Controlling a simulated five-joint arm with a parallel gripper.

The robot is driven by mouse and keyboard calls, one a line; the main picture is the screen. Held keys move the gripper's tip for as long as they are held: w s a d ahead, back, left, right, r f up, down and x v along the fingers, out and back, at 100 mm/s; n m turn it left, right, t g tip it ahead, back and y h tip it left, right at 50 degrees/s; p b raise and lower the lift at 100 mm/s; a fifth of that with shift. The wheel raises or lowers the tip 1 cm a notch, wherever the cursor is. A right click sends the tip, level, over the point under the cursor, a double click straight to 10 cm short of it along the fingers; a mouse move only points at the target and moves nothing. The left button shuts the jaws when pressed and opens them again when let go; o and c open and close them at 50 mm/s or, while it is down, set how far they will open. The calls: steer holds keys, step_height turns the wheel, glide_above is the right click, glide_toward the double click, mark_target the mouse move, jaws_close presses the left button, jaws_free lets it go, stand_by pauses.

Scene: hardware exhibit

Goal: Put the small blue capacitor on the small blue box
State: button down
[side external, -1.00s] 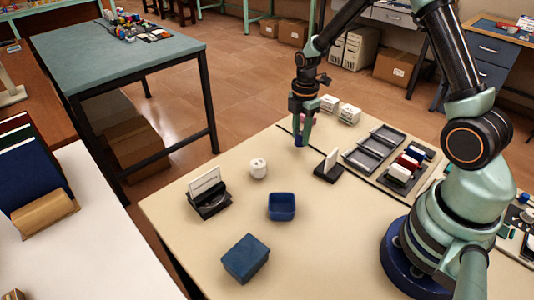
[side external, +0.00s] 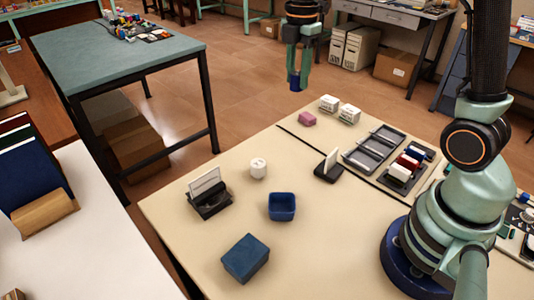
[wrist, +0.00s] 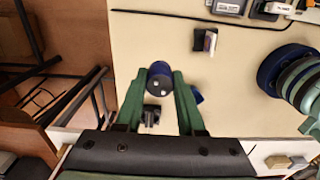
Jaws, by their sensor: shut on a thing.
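My gripper (side external: 298,82) is raised above the far part of the beige table, shut on the small blue capacitor (side external: 295,85). The capacitor is a short dark blue cylinder; in the wrist view its end (wrist: 160,79) with two pale terminals shows between the green fingertips (wrist: 158,82). A closed dark blue box (side external: 246,258) sits at the near front of the table. An open blue bin (side external: 282,206) stands behind it and to the right. Both are well apart from my gripper. In the wrist view a blue piece shows beside the right finger, mostly hidden.
On the table are a white cylinder (side external: 258,168), a black card holder (side external: 209,197), a small black stand with a card (side external: 328,167), a pink block (side external: 307,119), white boxes (side external: 348,114) and black trays (side external: 373,148). Table around the blue box is clear.

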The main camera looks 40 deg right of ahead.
steer(key=s+a+r+n, duration=0.2)
steer(key=a+n, duration=0.3)
steer(key=a, duration=0.7)
steer(key=r+n, duration=0.1)
steer(key=n, duration=1)
glide_above(245, 254)
step_height(245, 254, down, 19)
steer(key=shift+r, duration=0.1)
steer(key=c, duration=0.5)
jaws_free()
steer(key=shift+f, duration=0.2)
steer(key=shift+r, duration=0.15)
